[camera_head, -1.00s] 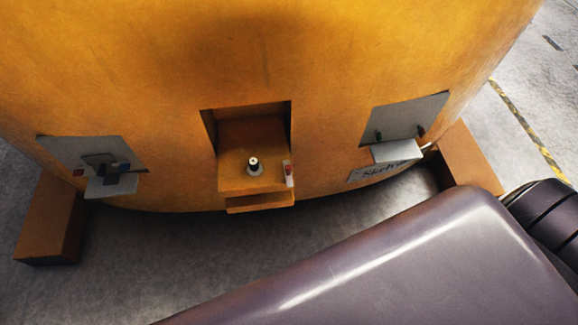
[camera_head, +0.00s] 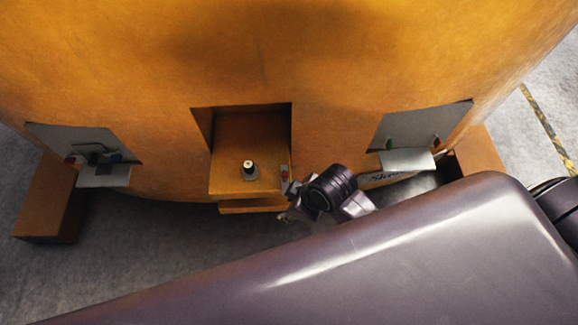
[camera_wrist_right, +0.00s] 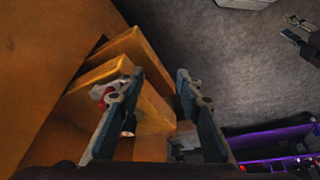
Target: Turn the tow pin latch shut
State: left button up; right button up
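The tow pin (camera_head: 249,170), dark with a pale tip, stands upright on the ledge of a square recess in the orange casting. The small red and white latch (camera_head: 285,174) is at the recess's right edge. My right gripper (camera_head: 287,214) is just below and right of the latch, partly hidden by its wrist. In the right wrist view, its two fingers (camera_wrist_right: 158,84) are apart with nothing seen held between them. The red and white latch (camera_wrist_right: 101,92) shows there beside the left finger, partly covered; I cannot tell whether they touch.
The orange casting (camera_head: 330,60) fills the back. Grey plates with small shelves sit left (camera_head: 103,176) and right (camera_head: 408,160) of the recess. Brown blocks (camera_head: 45,205) stand at its foot. My large arm link covers the lower right. Grey floor is bare at lower left.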

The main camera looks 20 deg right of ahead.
jog(key=w+a+r+n+y, duration=0.1)
jog(key=w+a+r+n, duration=0.25)
jog(key=a+n, duration=0.35)
notch_tip(320, 180, up, 4)
jog(key=n+g+h, duration=0.3)
jog(key=n+h, duration=0.1)
jog(key=n, duration=1.3)
send_over(285, 173)
notch_tip(285, 173, down, 8)
jog(key=shift+r, duration=0.15)
jog(key=shift+c, duration=0.2)
grip_shut()
